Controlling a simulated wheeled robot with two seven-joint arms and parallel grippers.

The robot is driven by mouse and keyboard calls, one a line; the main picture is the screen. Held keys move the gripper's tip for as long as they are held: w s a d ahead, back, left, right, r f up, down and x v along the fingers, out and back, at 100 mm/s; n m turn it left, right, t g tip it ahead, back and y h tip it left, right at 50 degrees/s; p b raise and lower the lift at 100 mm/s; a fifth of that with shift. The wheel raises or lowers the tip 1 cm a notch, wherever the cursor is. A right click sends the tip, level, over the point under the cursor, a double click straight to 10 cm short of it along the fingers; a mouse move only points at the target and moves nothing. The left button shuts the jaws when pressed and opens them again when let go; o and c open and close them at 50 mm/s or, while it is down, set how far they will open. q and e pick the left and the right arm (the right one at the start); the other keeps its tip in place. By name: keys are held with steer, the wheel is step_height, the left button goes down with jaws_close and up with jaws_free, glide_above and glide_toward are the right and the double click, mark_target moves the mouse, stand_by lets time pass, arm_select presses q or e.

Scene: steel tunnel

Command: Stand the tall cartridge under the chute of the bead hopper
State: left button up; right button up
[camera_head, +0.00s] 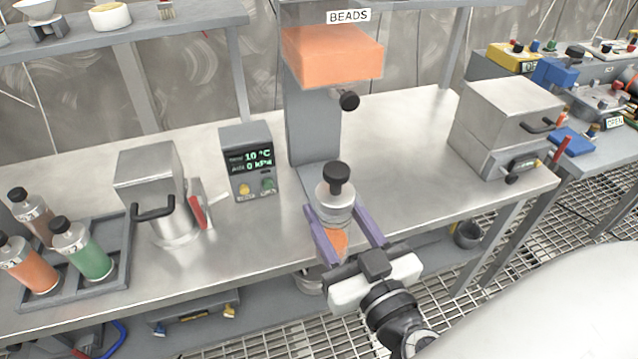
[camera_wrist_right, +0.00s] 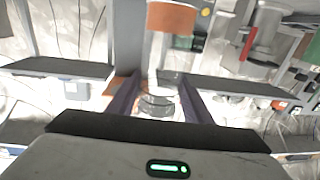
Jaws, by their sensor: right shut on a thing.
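The tall cartridge (camera_head: 335,192) has a black knob on top, a grey metal upper part with rings, and some orange showing lower down. My right gripper (camera_head: 345,222) has its purple fingers on either side of it and is shut on it, holding it roughly upright over the bench's front edge. The bead hopper (camera_head: 333,55) is an orange box on a grey post, labelled BEADS, behind the cartridge. A black knob (camera_head: 349,99) sits below the box. My left gripper is not in view.
A display box (camera_head: 250,162) and a metal vessel with a black handle (camera_head: 152,180) stand left of the post. A tray (camera_head: 118,270) holds several bottles at far left. A metal box (camera_head: 507,125) stands at right. The bench (camera_head: 400,150) is clear between post and box.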

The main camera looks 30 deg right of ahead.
steer(key=shift+w+d+f+m+g+h+b, duration=0.15)
steer(key=shift+w+d+f+m+h+b, duration=0.1)
steer(key=shift+w+d+f+m+h, duration=0.25)
steer(key=shift+w+d+f+m+g+h+b, duration=0.2)
steer(key=shift+w+d+f+m+h, duration=0.15)
steer(key=shift+d+h, duration=0.25)
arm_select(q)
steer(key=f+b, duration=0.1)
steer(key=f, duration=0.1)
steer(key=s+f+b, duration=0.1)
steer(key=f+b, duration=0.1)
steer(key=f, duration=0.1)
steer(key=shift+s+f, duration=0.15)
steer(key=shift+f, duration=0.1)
arm_select(e)
steer(key=w+d+f+h, duration=0.1)
steer(key=w+d+f, duration=0.1)
steer(key=w+d, duration=0.3)
steer(key=w+d+f+m+h, duration=0.1)
steer(key=w+d, duration=0.3)
steer(key=w, duration=0.7)
steer(key=shift+w+d+f+g+h, duration=0.2)
steer(key=shift+d+f+g+h, duration=0.1)
steer(key=shift+d+f+g, duration=0.2)
steer(key=shift+a+f+m, duration=0.1)
steer(key=shift+m, duration=0.15)
steer(key=shift+f, duration=0.1)
steer(key=o, duration=1.3)
